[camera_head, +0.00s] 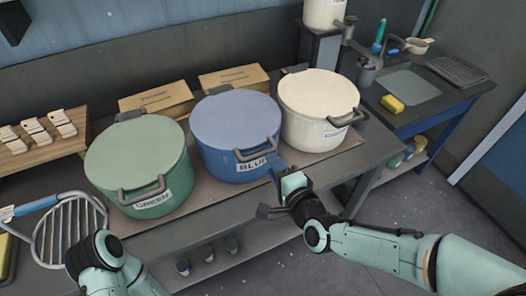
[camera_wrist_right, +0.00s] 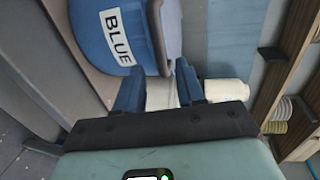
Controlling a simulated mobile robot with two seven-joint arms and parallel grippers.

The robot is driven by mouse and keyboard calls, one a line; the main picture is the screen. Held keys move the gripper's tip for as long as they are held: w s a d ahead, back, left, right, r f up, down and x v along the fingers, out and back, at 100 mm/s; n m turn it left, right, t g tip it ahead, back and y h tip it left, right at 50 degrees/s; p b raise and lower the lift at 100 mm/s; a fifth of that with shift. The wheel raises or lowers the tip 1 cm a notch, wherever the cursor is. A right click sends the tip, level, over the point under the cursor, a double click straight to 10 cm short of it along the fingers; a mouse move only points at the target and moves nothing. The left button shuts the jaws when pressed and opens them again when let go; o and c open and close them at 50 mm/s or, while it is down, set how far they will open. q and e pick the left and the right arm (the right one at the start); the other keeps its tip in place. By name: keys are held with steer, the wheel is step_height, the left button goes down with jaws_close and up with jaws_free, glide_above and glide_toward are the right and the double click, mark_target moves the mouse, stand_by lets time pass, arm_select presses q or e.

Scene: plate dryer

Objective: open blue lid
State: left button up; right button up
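The blue pot (camera_head: 228,162) stands on the bench between the green and cream pots, and its blue lid (camera_head: 235,118) lies flat on top, closed. A dark grey handle (camera_head: 258,156) sits at the lid's front edge, above the BLUE label. My right gripper (camera_head: 278,171) is just right of this handle, apart from it as far as I can tell. In the right wrist view the right gripper's two fingers (camera_wrist_right: 158,86) are spread with nothing between them; the blue pot (camera_wrist_right: 92,22) shows beyond.
The green pot (camera_head: 140,165) is to the left and the cream pot (camera_head: 314,112) to the right, both lidded. A wire rack (camera_head: 70,236) stands at the left. A sink counter (camera_head: 440,102) with a yellow sponge (camera_head: 392,104) is at the right. Cardboard boxes (camera_head: 157,97) stand behind.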

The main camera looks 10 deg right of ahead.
mark_target(263, 152)
steer(key=x, duration=0.7)
steer(key=shift+p, duration=0.4)
jaws_close()
